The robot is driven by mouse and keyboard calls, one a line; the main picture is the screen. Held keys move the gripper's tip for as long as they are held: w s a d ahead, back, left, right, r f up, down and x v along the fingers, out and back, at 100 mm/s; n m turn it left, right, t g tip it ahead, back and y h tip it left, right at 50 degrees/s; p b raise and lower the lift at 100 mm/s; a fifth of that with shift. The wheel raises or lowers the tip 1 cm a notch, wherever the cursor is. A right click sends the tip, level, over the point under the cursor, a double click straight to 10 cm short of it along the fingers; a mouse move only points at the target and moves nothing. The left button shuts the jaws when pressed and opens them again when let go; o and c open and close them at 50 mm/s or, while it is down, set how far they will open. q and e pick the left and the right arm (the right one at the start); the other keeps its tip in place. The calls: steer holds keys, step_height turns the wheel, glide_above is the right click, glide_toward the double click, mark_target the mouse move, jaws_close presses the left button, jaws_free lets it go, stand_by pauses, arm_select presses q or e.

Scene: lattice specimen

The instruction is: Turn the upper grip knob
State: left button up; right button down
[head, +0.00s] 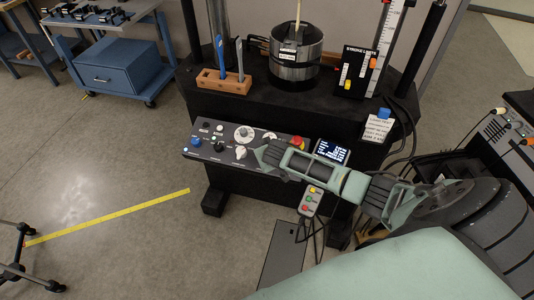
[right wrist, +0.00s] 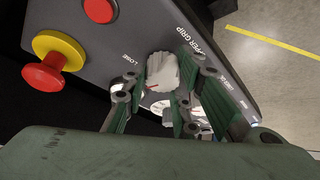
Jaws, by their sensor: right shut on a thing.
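The control panel (head: 215,143) is a dark grey sloping face with several knobs and buttons. In the right wrist view a white knob (right wrist: 162,72) sits between the fingers of my right gripper (right wrist: 158,98), beside lettering that reads "PER GRIP", its start cut off. The fingers are shut on this knob. In the head view my right gripper (head: 265,155) reaches in from the right to the right half of the panel, and its fingers partly cover that area. My left gripper is in neither view.
A red button on a yellow collar (right wrist: 50,62) and another red button (right wrist: 100,10) are close to the held knob. A small display (head: 332,150) and a hanging pendant (head: 311,201) are by my right arm. The floor left of the machine is mostly clear.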

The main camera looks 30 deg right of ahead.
steer(key=m+h, duration=0.1)
steer(key=m, duration=0.1)
steer(key=m+h, duration=0.1)
steer(key=m, duration=0.1)
steer(key=shift+w+g+b, duration=0.1)
steer(key=shift+g+b, duration=0.2)
steer(key=shift+d+m+h, duration=0.1)
steer(key=shift+m+h, duration=0.2)
steer(key=shift+m, duration=0.7)
steer(key=shift+d+r+g, duration=0.1)
steer(key=shift+g, duration=0.2)
steer(key=c, duration=1.6)
jaws_free()
steer(key=shift+s, duration=0.2)
steer(key=shift+o, duration=0.2)
steer(key=shift+s+a+r, duration=0.15)
steer(key=shift+a+r, duration=0.2)
steer(key=shift+a, duration=0.1)
steer(key=v, duration=1.1)
